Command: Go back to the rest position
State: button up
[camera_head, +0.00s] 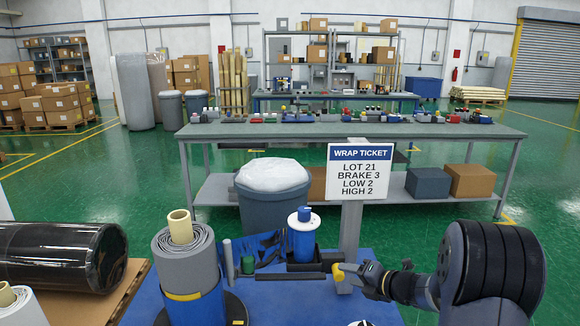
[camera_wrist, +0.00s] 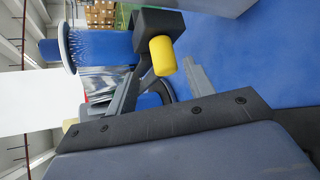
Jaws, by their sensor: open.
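My gripper (camera_head: 350,275) is low over the blue work surface (camera_head: 300,305), in front of the sign post, with my arm reaching in from the right. In the wrist view my gripper (camera_wrist: 162,80) has its two fingers apart. A yellow knob (camera_wrist: 161,55) on a dark block (camera_wrist: 150,22) shows near and between the fingertips; I cannot tell whether it touches them. The yellow knob (camera_head: 338,272) also shows at the gripper's end in the head view. Nothing is seen held.
A grey wrapped roll (camera_head: 185,262) stands further left. The wrap ticket sign (camera_head: 359,170) rises behind. A bin (camera_head: 272,195) and a long bench (camera_head: 430,131) stand beyond.

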aim_at(342, 281)
jog(key=x, duration=0.2)
jog(key=f+b+x, duration=0.1)
jog(key=x, duration=0.1)
jog(key=shift+s+d, duration=0.1)
jog(key=shift+f, duration=0.25)
jog(key=shift+s, duration=0.1)
